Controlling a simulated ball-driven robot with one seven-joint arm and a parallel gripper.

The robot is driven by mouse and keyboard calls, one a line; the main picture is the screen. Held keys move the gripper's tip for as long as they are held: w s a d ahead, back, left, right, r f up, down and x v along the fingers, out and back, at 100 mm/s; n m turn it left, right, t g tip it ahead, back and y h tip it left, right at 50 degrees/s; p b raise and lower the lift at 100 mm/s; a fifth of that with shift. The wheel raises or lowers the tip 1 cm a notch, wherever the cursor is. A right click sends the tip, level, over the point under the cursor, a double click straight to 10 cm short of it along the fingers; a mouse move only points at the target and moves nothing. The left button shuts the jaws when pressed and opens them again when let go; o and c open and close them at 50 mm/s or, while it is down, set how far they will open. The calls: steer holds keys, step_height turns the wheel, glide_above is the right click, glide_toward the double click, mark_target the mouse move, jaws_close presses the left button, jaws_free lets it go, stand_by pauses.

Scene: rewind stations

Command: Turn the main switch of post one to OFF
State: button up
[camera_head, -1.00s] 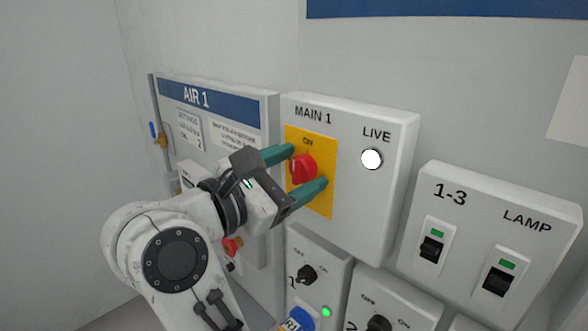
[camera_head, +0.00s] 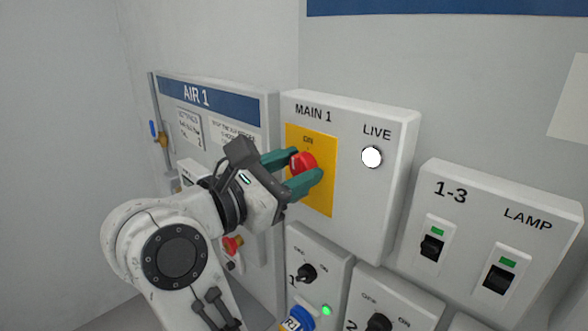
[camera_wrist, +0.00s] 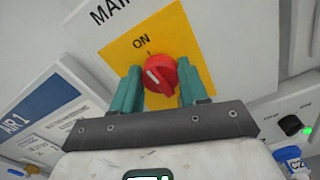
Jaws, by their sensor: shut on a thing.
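The main switch is a red rotary knob (camera_head: 303,163) on a yellow plate (camera_head: 322,190) on the grey box labelled MAIN 1 (camera_head: 360,205). The word ON shows above the knob. In the wrist view the red knob (camera_wrist: 160,74) has a white mark tilted up and to the left of the ON tick in that picture. My gripper (camera_head: 299,169) has its two green fingers on either side of the knob and is shut on it. The fingers also flank the knob in the wrist view (camera_wrist: 160,84). The white LIVE lamp (camera_head: 372,157) is lit on the same box.
The AIR 1 panel (camera_head: 225,105) stands to the left, behind my arm. Below are smaller boxes with black OFF/ON knobs (camera_head: 307,273) and a lit green lamp (camera_head: 326,310). The 1-3 and LAMP switch box (camera_head: 470,250) is at the right.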

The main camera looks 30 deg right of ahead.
steer(key=n, duration=0.8)
steer(key=shift+w+n+p, duration=0.1)
steer(key=shift+n+p, duration=0.25)
steer(key=shift+n, duration=0.05)
steer(key=n+p, duration=0.1)
steer(key=n, duration=0.3)
steer(key=shift+w+a+r, duration=0.1)
steer(key=shift+n+p, duration=0.8)
steer(key=shift+n, duration=1.3)
steer(key=o, duration=1.1)
steer(key=shift+f, duration=0.2)
steer(key=shift+c, duration=0.2)
steer(key=b+v, duration=0.3)
steer(key=v, duration=0.7)
steer(key=shift+a+b, duration=0.35)
steer(key=shift+a, duration=0.05)
